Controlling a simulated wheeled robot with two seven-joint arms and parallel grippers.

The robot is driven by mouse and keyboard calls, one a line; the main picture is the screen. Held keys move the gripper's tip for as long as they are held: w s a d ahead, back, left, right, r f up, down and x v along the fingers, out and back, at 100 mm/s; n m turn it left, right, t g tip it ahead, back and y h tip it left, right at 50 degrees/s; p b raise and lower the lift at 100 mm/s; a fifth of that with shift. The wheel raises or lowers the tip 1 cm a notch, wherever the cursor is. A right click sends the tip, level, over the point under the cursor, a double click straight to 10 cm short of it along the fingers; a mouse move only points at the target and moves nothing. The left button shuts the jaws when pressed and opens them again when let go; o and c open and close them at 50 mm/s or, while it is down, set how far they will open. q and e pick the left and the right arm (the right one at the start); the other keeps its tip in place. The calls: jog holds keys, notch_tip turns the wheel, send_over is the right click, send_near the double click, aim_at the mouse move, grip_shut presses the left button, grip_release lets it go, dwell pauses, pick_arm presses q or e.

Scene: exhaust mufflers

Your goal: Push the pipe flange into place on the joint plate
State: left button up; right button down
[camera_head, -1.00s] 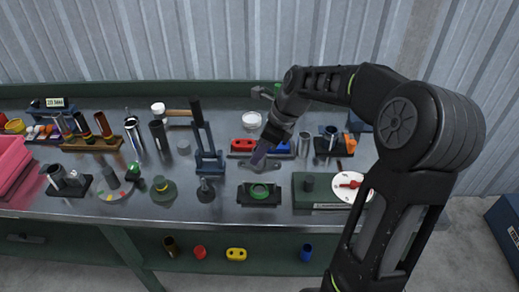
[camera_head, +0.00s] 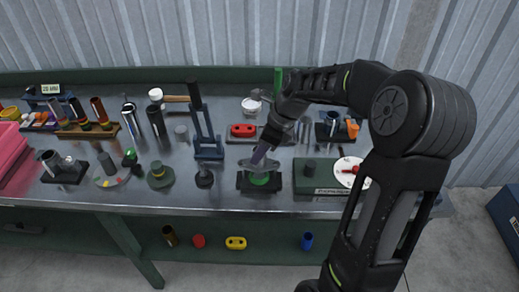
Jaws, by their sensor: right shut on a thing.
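My right gripper (camera_head: 259,155) points down and is shut on the grey pipe flange (camera_head: 247,164). The flange is over the rear part of the dark joint plate (camera_head: 244,182), which lies near the front of the bench. Part of the plate's green ring (camera_head: 260,179) shows in front of the flange. The flange hides the rear of the plate, and I cannot tell whether the two touch. My left gripper is not in view.
A blue press-like stand (camera_head: 208,148) and a small dark knob (camera_head: 205,178) are left of the plate. A green block with a white dial (camera_head: 349,171) is to its right. A red two-hole part (camera_head: 243,130) lies behind. The bench front edge is close.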

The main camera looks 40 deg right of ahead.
jog(key=shift+f, duration=0.15)
jog(key=shift+f+b, duration=1)
jog(key=shift+f, duration=0.8)
jog(key=c, duration=0.9)
grip_release()
